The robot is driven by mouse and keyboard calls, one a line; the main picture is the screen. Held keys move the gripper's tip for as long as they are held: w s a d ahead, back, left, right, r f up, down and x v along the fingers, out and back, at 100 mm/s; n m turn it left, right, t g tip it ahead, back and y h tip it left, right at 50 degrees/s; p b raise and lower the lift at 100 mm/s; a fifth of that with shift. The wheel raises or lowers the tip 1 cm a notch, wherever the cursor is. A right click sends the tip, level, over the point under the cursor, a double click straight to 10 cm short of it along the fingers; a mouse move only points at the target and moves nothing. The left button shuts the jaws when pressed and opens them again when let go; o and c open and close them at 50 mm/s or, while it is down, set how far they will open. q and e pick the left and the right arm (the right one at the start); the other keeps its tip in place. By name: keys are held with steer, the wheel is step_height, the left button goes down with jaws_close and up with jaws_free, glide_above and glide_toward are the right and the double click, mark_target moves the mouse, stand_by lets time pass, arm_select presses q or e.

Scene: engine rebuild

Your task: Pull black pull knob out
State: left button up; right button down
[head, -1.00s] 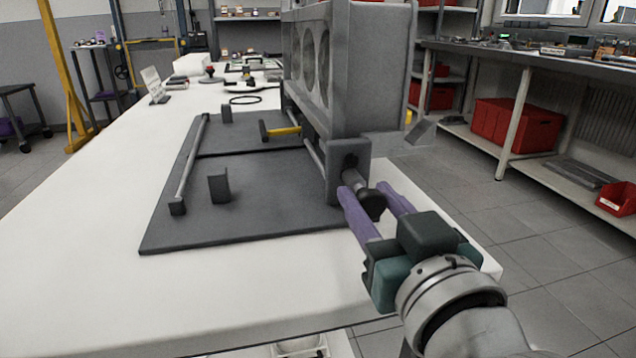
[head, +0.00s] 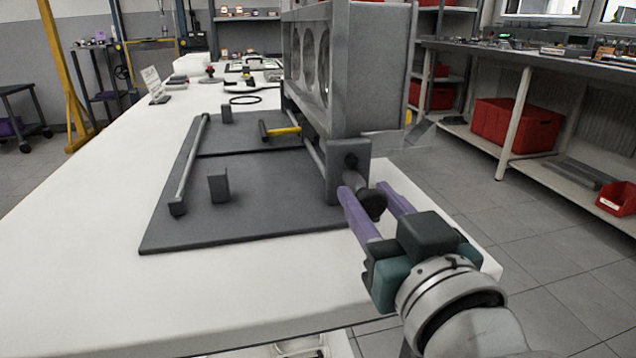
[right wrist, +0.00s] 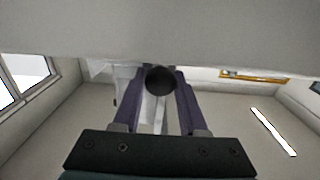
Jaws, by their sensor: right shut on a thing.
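The black pull knob (head: 372,204) sits at the front end of a grey cylindrical fitting on the grey end block (head: 347,172) under the engine block. My right gripper (head: 376,196) has its two purple fingers on either side of the knob and is shut on it. In the right wrist view the round knob (right wrist: 160,80) shows between the fingertips of the gripper (right wrist: 160,88). My left gripper is not in view.
The grey engine block (head: 368,70) with round bores stands above the dark fixture plate (head: 262,205). A yellow-handled tool (head: 281,131) and a small upright post (head: 218,187) are on the plate. The white tabletop (head: 215,295) in front is clear. Red bins stand on shelves at the right.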

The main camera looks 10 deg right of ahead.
steer(key=shift+s+r+p, duration=0.2)
steer(key=shift+s+p, duration=0.7)
steer(key=shift+p, duration=0.1)
steer(key=shift+f, duration=0.1)
steer(key=c, duration=0.8)
jaws_free()
steer(key=shift+c, duration=0.2)
steer(key=o, duration=0.3)
steer(key=shift+s+f, duration=0.1)
steer(key=shift+s, duration=0.1)
steer(key=shift+o, duration=0.3)
steer(key=shift+w, duration=0.1)
